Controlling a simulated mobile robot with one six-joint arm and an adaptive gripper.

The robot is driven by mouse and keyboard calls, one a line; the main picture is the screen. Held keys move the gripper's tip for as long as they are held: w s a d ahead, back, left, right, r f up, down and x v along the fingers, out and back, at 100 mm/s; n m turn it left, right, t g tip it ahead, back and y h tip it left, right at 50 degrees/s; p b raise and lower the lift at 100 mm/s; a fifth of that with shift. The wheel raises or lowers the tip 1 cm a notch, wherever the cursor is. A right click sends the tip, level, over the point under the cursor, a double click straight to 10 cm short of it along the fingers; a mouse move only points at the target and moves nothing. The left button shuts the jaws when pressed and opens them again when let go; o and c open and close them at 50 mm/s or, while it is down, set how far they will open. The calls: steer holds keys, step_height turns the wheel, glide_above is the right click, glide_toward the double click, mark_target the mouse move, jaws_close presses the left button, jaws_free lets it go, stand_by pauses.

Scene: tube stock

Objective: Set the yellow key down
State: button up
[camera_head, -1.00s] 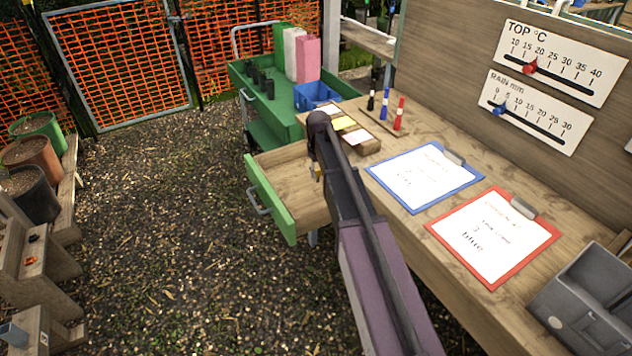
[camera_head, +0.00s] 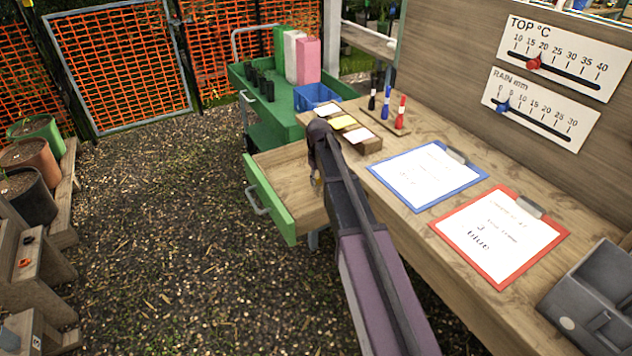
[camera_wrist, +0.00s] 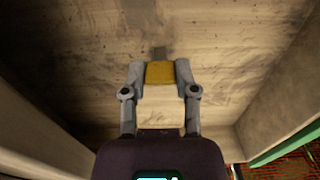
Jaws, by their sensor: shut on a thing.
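The yellow key (camera_wrist: 159,73) is between the two fingertips of my gripper (camera_wrist: 159,79) in the wrist view. My gripper is shut on its yellow head, and a small grey part sticks out beyond it. Bare wooden boards of the open drawer (camera_head: 290,181) lie beneath it; I cannot tell whether the key touches them. In the head view the arm (camera_head: 350,210) reaches over the drawer and mostly hides the gripper and the key.
The drawer has a green front (camera_head: 268,200) and pale side walls. On the bench are a blue clipboard (camera_head: 427,176), a red clipboard (camera_head: 500,236), a block with cards (camera_head: 350,128) and several upright markers. A green cart (camera_head: 285,122) stands behind.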

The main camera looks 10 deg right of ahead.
mark_target(318, 178)
steer(key=shift+f, duration=0.2)
steer(key=o, duration=0.8)
steer(key=shift+r, duration=0.1)
steer(key=shift+r, duration=0.1)
step_height(318, 178, up, 12)
steer(key=p, duration=1.2)
stand_by(0.5)
steer(key=shift+s, duration=0.15)
steer(key=s+m, duration=0.1)
steer(key=s, duration=0.7)
steer(key=s+m, duration=0.1)
steer(key=s, duration=0.8)
steer(key=s+a+m, duration=0.1)
steer(key=s, duration=0.8)
steer(key=shift+a+m, duration=0.1)
steer(key=shift+m, duration=0.2)
